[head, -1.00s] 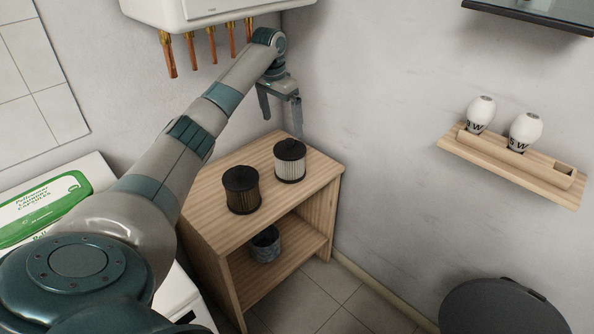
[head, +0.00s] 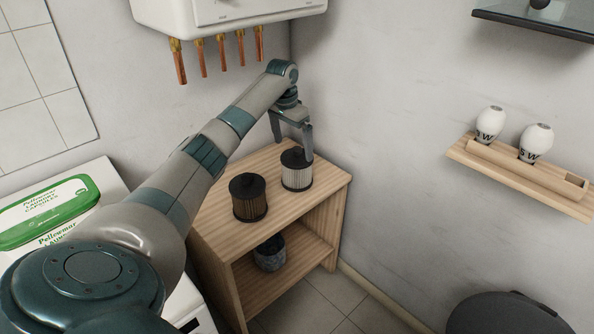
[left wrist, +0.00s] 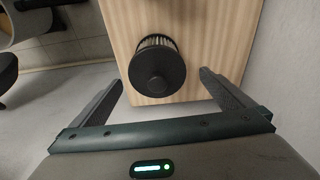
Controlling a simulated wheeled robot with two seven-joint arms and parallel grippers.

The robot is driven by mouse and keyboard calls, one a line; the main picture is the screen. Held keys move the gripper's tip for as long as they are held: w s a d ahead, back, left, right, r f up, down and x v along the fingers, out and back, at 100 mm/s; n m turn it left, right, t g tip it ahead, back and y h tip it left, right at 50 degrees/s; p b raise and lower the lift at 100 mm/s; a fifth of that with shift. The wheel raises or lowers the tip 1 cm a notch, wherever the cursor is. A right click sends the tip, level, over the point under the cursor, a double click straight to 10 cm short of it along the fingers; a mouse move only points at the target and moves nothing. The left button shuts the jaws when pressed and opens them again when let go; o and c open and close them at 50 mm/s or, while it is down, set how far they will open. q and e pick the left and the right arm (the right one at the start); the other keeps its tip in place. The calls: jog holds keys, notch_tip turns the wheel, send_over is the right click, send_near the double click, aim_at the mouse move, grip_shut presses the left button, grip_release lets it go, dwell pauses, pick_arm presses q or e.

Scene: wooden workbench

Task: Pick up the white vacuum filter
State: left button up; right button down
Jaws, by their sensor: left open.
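The white vacuum filter (head: 297,172), a pleated white cylinder with a black cap and base, stands upright on top of the wooden shelf unit, near its back corner. In the left wrist view its round black cap (left wrist: 157,70) faces the camera, with white pleats showing at its upper edge. My left gripper (head: 292,149) is open just above and behind the filter, with one finger passing close to its right side. In the left wrist view the fingers (left wrist: 160,85) are spread on both sides of the cap, apart from it. My right gripper is not in view.
A brown filter (head: 248,197) stands on the same top, left of the white one. A grey filter (head: 270,253) sits on the lower shelf of the wooden unit (head: 212,219). Copper pipes (head: 221,55) hang above, and walls close in behind.

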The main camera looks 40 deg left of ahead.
aim_at(295, 157)
pick_arm(q)
jog(key=f, duration=0.4)
jog(key=shift+w+f, duration=0.2)
jog(key=shift+w, duration=0.1)
jog(key=shift+w+f, duration=0.1)
jog(key=shift+f, duration=0.6)
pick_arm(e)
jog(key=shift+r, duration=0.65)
pick_arm(q)
jog(key=shift+d+f, duration=0.1)
jog(key=shift+f, duration=0.2)
jog(key=f, duration=0.4)
jog(key=shift+w+d, duration=0.2)
jog(key=shift+d, duration=0.05)
jog(key=shift+f, duration=0.25)
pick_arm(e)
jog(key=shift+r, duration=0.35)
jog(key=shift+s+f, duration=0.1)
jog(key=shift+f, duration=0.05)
pick_arm(q)
jog(key=c, duration=1.1)
